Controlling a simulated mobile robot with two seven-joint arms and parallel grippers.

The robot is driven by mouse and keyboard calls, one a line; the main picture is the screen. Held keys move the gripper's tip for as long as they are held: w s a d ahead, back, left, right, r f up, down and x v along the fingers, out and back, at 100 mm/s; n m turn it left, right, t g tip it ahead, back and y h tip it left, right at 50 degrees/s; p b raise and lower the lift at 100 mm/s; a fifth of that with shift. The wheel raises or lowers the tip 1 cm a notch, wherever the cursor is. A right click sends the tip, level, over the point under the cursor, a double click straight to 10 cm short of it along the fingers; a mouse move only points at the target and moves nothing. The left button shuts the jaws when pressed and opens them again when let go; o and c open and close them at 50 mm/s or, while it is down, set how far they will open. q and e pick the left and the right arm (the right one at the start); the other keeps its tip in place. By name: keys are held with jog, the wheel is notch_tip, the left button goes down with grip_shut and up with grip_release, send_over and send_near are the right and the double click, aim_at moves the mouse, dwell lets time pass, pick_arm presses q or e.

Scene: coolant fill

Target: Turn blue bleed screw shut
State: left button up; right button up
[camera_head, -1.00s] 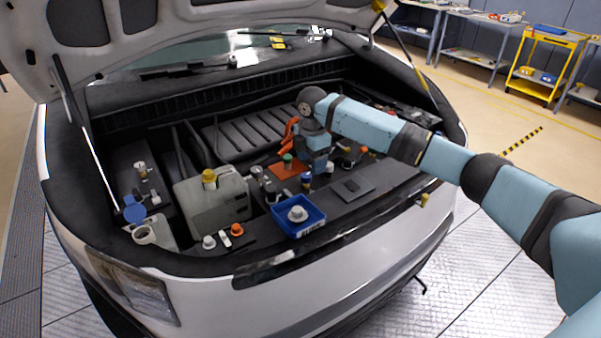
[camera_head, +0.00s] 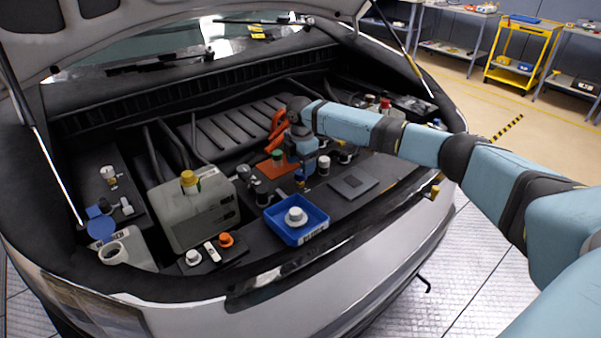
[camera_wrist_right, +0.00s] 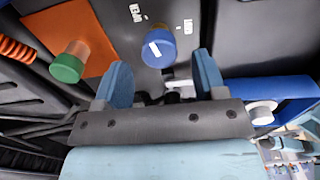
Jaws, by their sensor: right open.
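The blue bleed screw (camera_wrist_right: 158,48) shows in the right wrist view as a round blue knob with a white mark on its top. In the head view, its small blue shape (camera_head: 299,178) shows just below my right gripper (camera_head: 303,163). In the right wrist view, my right gripper (camera_wrist_right: 162,72) is open, with one blue finger on each side of the gap. The screw lies ahead of that gap, apart from both fingers, and nothing is held. My left gripper is not in view.
A green-topped cap (camera_wrist_right: 68,66) stands by an orange plate (camera_wrist_right: 75,35) beside the screw. A blue tray (camera_head: 285,228) holding a white cap (camera_head: 296,216) is nearby. The raised hood is overhead.

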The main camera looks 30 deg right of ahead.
aim_at(301, 171)
jog(key=shift+f, duration=1.6)
